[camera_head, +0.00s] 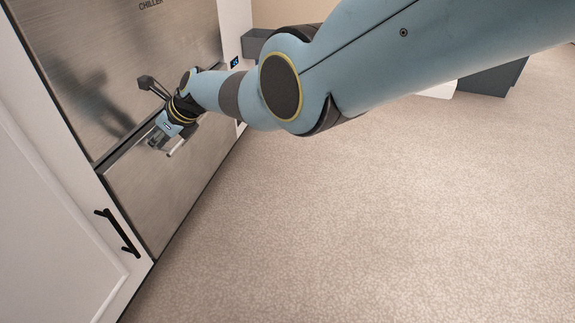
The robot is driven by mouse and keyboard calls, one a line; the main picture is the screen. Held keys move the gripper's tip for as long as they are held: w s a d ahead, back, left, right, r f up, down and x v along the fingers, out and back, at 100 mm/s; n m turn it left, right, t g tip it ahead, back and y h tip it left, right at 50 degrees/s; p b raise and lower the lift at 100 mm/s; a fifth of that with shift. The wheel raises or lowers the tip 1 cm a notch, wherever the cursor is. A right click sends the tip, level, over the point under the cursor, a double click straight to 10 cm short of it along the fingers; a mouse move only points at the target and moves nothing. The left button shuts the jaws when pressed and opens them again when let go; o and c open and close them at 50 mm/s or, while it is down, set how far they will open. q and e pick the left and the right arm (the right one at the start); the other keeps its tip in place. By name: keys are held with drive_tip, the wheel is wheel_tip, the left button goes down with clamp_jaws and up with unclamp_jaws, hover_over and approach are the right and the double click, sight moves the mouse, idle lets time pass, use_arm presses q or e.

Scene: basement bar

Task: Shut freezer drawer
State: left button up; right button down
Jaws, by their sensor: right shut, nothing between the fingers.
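The freezer drawer (150,190) is the lower brushed-steel front on the left side of the view, below a steel upper door (110,60) marked "CHILLER". The drawer front looks about level with the cabinet beside it; I cannot tell whether a small gap is left. My right gripper (162,143) is shut and empty at the drawer's upper edge, close to the steel. I cannot tell whether it touches. My right arm comes in from the upper right and hides part of the appliance's far side. My left gripper is not in view.
A white cabinet door (50,190) with a black handle (119,233) stands nearer, left of the drawer. A small lit display (234,62) is beyond the appliance. Dark grey furniture (490,78) stands at the back right. The carpet (370,220) is clear.

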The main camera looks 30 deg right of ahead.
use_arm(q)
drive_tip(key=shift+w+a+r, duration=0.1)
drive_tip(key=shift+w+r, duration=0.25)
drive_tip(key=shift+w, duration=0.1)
use_arm(e)
drive_tip(key=shift+w+a+r, duration=0.25)
drive_tip(key=shift+w+a, duration=0.2)
drive_tip(key=shift+w, duration=0.2)
